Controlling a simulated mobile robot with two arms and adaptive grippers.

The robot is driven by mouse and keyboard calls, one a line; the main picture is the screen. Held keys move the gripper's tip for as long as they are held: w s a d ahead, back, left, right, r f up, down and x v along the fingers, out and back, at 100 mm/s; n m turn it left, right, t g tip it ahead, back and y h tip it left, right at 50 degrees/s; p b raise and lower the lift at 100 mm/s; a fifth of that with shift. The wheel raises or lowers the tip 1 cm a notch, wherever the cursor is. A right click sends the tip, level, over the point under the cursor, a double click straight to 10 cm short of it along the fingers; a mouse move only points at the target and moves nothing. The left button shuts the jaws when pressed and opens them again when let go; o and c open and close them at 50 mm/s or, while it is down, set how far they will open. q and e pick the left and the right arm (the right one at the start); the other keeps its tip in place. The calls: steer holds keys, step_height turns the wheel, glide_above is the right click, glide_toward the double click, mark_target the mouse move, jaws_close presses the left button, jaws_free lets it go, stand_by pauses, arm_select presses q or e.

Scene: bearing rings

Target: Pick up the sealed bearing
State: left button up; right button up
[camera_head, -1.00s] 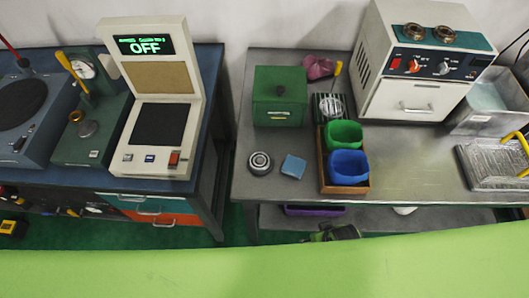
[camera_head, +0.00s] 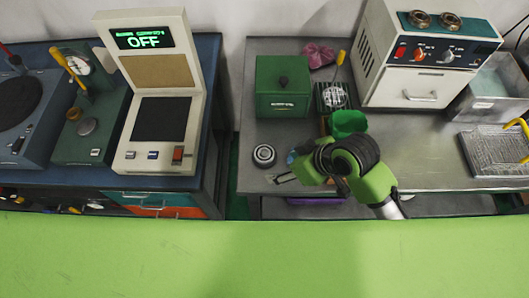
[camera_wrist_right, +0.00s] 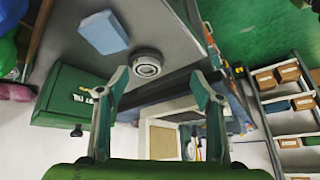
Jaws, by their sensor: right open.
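Two bronze rings (camera_head: 420,19) sit on top of the white heater. My left gripper is not in view.
A blue block (camera_wrist_right: 103,32) lies close to the bearing. A green box (camera_head: 282,90) stands behind it. A green bin (camera_head: 347,122) stands to the right, partly hidden by my arm. A gap separates this table from the blue bench with the "OFF" device (camera_head: 150,105).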

mark_target(265, 153)
steer(key=w+d+r+n+g, duration=0.1)
steer(key=w+r+n+g, duration=0.2)
steer(key=w+r+n, duration=0.35)
steer(key=shift+h, duration=0.4)
steer(key=x, duration=0.6)
steer(key=p+x, duration=0.1)
steer(key=x, duration=0.2)
steer(key=shift+w+d, duration=0.2)
steer(key=shift+w, duration=0.2)
steer(key=shift+a+f+p, duration=0.3)
steer(key=shift+f+p, duration=0.1)
steer(key=shift+f, duration=0.05)
steer(key=x, duration=0.1)
steer(key=p+x, duration=0.1)
steer(key=x, duration=0.1)
steer(key=shift+s+a+f, duration=0.1)
steer(key=shift+a+f, duration=0.05)
steer(key=shift+a, duration=0.2)
steer(key=shift+a+f, duration=0.15)
steer(key=shift+f, duration=0.35)
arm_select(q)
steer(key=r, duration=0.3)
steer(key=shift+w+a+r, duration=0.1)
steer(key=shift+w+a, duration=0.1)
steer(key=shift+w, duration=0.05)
arm_select(e)
steer(key=c, duration=1.1)
